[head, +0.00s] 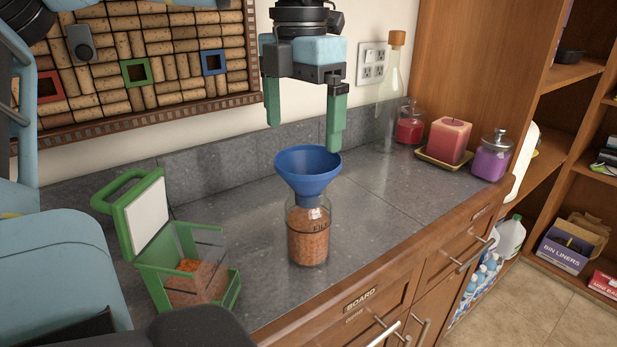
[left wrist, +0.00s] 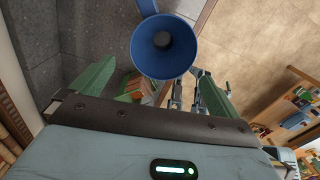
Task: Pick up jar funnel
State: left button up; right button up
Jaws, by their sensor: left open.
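The blue jar funnel (head: 308,169) sits upright in the mouth of a glass jar (head: 308,232) filled with orange-brown grains, on the grey counter. My left gripper (head: 302,138) is open, pointing down, just above and around the funnel's far side, with nothing between its green fingers. In the left wrist view the funnel (left wrist: 163,46) lies beyond the two green fingertips (left wrist: 152,85), with its hollow cone facing the camera. The jar is hidden under the funnel there. My right gripper cannot be made out in the head view.
A green-framed container (head: 180,262) with an open lid and orange grains stands left of the jar. A tall bottle (head: 388,105), a red candle (head: 449,140) and a purple jar (head: 491,157) stand at the right back. Bare counter (head: 375,205) lies right of the jar.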

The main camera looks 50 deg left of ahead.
aim_at(310, 158)
pick_arm(q)
jog(key=shift+w+f, duration=0.1)
jog(key=shift+f, duration=0.65)
jog(key=f, duration=0.2)
jog(key=w+f, duration=0.1)
jog(key=f, duration=0.1)
jog(key=shift+w+d, duration=0.1)
jog(key=shift+w, duration=0.1)
jog(key=shift+f, duration=0.6)
jog(key=shift+c, duration=0.3)
jog(key=c, duration=0.7)
jog(key=shift+r, duration=0.15)
notch_tip(310, 158, up, 10)
jog(key=shift+f, duration=0.1)
